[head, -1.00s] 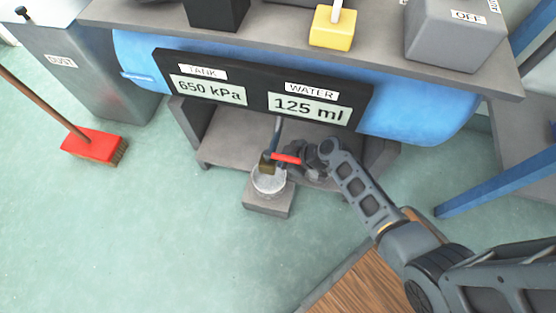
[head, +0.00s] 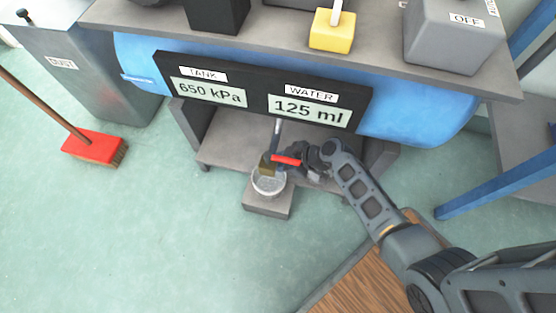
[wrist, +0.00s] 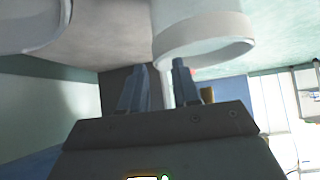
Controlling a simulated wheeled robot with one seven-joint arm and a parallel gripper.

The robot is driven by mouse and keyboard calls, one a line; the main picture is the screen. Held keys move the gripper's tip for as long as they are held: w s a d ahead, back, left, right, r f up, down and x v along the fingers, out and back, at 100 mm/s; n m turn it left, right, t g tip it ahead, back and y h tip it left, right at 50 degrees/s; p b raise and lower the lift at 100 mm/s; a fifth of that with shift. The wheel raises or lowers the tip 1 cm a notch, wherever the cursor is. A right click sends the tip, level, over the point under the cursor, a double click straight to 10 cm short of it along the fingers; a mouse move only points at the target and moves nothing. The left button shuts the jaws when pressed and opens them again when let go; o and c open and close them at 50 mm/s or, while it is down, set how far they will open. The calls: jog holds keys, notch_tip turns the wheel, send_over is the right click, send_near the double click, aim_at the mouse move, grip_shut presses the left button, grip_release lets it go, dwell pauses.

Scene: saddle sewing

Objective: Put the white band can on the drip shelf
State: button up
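A pale round can (head: 268,184) stands upright on a small grey block-like shelf (head: 266,206), under a brass tap, in the head view. Its band is too small to make out there. My gripper (head: 300,162) is low under the tank, right of the can and close to the red tap lever. In the wrist view, my gripper (wrist: 160,82) has its two fingers apart, with a gap and nothing held between them. A white cylinder with a paler rim band (wrist: 205,42) is close beyond the right finger. A second white cylinder (wrist: 35,25) is cut off at upper left.
The brass tap (head: 267,165) with its red lever (head: 286,160) hangs over the can. The blue tank (head: 425,118) and dark readout panel (head: 258,98) are above. A grey lower shelf (head: 222,152) lies behind. Floor to the left is clear up to the red broom (head: 94,146).

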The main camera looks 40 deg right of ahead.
jog(key=p+v, duration=0.3)
jog(key=v, duration=0.8)
jog(key=shift+s+p, duration=0.2)
jog(key=shift+p, duration=0.15)
jog(key=shift+d, duration=0.1)
jog(key=s+a+r+m+t+h, duration=0.1)
jog(key=s+a+r+m+h, duration=0.15)
jog(key=s, duration=0.45)
jog(key=s+a+r+m+h, duration=0.1)
jog(key=s+r+h, duration=0.25)
jog(key=s, duration=0.45)
jog(key=s+a+r+m+t, duration=0.1)
jog(key=s+a+r+t, duration=0.1)
jog(key=r, duration=1.1)
jog(key=s+a+r+m+t+y, duration=0.1)
jog(key=s+a+r+t, duration=0.2)
jog(key=r, duration=1.1)
jog(key=s+t, duration=0.1)
jog(key=s, duration=0.1)
jog(key=shift+s+r+m, duration=0.25)
jog(key=shift+s+m, duration=0.1)
jog(key=shift+o, duration=0.3)
